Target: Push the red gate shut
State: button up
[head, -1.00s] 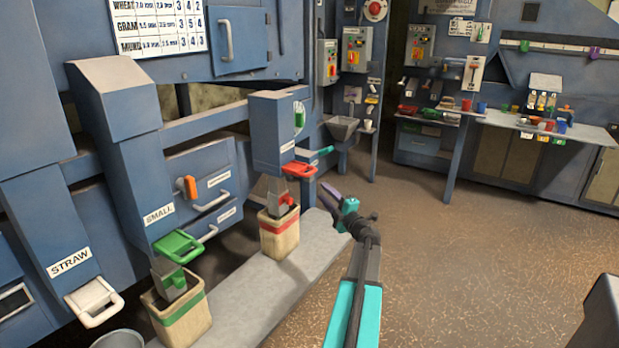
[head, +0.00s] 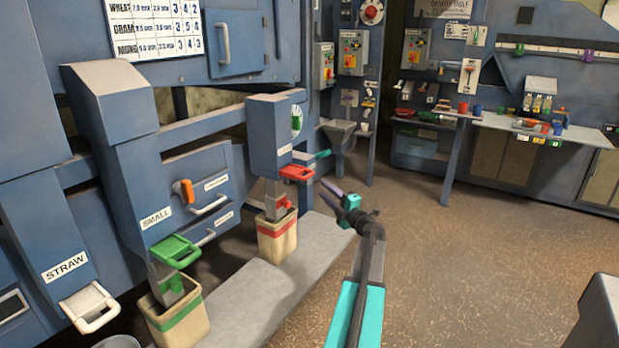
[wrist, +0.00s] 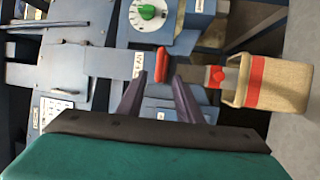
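The red gate (head: 297,172) is a handle-like piece sticking out at the bottom of a blue spout box (head: 277,135). A sack with a red band (head: 278,238) stands below it. My gripper (head: 326,188) is to the right of the red gate and slightly lower in the head view, apart from it. In the wrist view the red gate (wrist: 161,65) lies just beyond and between the tips of my open gripper (wrist: 156,78). Nothing is between the purple fingers. How far the gate is pulled out is hard to tell.
A green gate (head: 174,250) over a green-banded sack (head: 175,312) and a white gate (head: 90,306) marked STRAW are at the left. A grey slab (head: 262,292) runs under the sacks. The floor (head: 470,250) to the right is open. A workbench (head: 545,130) stands behind.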

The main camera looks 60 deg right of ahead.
aim_at(309, 174)
jog(key=x, duration=1.1)
jog(key=shift+w+d+r+p, duration=0.1)
jog(key=shift+w+p, duration=0.25)
grip_shut()
